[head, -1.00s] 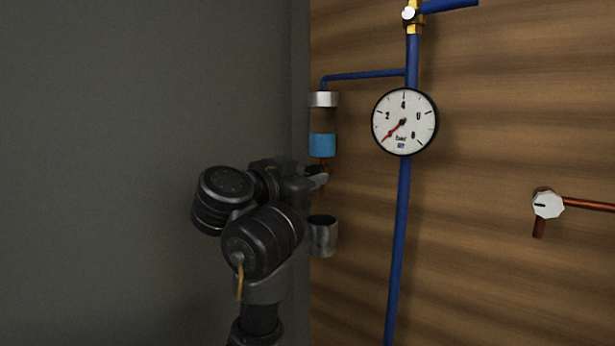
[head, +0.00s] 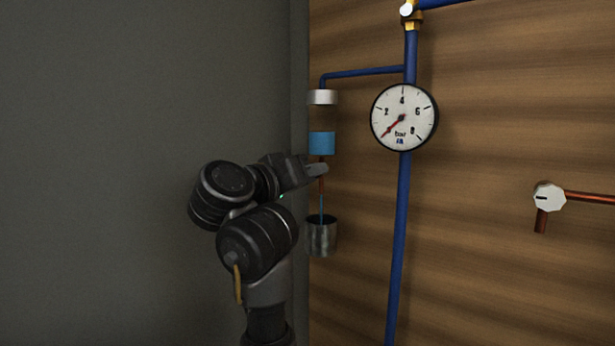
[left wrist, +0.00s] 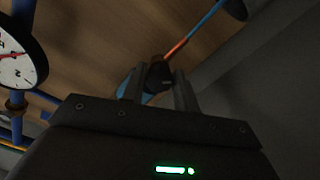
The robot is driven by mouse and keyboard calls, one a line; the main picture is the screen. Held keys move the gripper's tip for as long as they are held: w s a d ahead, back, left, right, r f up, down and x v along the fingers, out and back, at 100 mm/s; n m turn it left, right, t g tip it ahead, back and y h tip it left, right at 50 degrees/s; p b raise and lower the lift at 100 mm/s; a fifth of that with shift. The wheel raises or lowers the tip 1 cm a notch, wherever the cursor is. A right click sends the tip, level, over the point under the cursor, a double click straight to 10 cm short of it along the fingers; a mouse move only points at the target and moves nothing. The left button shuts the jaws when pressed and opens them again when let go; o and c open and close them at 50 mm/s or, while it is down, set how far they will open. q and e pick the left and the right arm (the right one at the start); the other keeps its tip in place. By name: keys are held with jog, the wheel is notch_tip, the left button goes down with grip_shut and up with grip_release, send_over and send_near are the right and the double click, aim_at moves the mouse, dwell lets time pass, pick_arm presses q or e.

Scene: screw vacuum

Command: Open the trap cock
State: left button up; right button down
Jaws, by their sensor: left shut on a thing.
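The trap hangs on the small blue pipe, with a white cap (head: 322,97) above and blue liquid (head: 321,143) below it. My left gripper (head: 318,169) is at the cock under the blue liquid. In the left wrist view its fingers (left wrist: 160,88) are shut on the dark cock handle (left wrist: 158,73). A copper outlet tube (head: 322,186) points down from the cock, partly hidden by the gripper. A thin blue stream (head: 321,205) runs from it into a metal cup (head: 322,238). The stream also shows in the left wrist view (left wrist: 208,19). My right gripper is out of view.
A round gauge (head: 404,118) sits on the vertical blue pipe (head: 400,230) right of the trap. A valve with a white knob (head: 549,197) on copper pipe is farther right. A grey wall (head: 130,120) stands close on the left.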

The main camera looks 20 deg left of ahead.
pick_arm(q)
jog(key=shift+d+n+p, duration=0.1)
jog(key=shift+n+p, duration=1.05)
jog(key=shift+n, duration=4.05)
jog(key=o, duration=0.8)
jog(key=shift+o, duration=0.9)
jog(key=shift+r, duration=0.1)
jog(key=shift+r, duration=0.2)
